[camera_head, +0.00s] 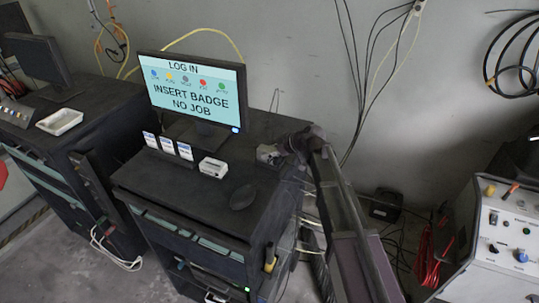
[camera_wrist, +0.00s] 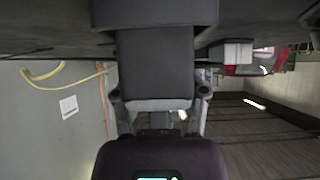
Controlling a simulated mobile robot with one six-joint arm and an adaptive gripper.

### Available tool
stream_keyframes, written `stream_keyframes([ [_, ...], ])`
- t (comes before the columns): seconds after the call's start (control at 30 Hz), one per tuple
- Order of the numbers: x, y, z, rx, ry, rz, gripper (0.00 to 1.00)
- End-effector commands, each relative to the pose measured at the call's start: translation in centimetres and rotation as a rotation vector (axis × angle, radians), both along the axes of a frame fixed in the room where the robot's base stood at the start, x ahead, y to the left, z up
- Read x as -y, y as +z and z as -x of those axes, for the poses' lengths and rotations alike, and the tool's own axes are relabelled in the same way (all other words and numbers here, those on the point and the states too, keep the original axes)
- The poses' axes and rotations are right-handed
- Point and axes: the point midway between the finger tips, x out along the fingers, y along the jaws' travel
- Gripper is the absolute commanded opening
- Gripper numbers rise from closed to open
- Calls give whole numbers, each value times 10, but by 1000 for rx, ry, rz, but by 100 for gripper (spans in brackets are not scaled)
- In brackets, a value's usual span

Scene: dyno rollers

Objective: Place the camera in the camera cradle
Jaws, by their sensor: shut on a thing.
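My gripper (camera_head: 270,152) is low over the right side of the black desk top, right of the monitor. In the wrist view, its two grey fingers (camera_wrist: 159,100) are shut on the sides of a dark grey block with a pale near edge, which appears to be the camera (camera_wrist: 155,65). In the head view the held camera is too small and too covered by my gripper to make out. A wider dark piece (camera_wrist: 155,14) lies beyond the block at the top of the wrist view; I cannot tell whether it is the camera cradle.
The lit monitor (camera_head: 197,92), a small white box (camera_head: 213,167), several white cards (camera_head: 168,145) and a black mouse (camera_head: 243,197) stand on the desk (camera_head: 190,188). A control cabinet (camera_head: 500,230) stands at the right. Cables hang on the wall behind.

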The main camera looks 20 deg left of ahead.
Motion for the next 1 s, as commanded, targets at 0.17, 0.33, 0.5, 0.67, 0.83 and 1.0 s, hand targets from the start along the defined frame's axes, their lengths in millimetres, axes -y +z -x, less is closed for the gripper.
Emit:
stream_keyframes([
  [0.17,0,1,0,-1,-1,0,0],
  [0.33,0,-3,0,0,0,-1,0],
  [0.5,0,-1,0,0,0,0,91],
  [0.67,0,-1,0,0,0,0,91],
  [0.83,0,-1,0,0,0,0,91],
  [1.0,0,1,0,0,0,0,91],
])
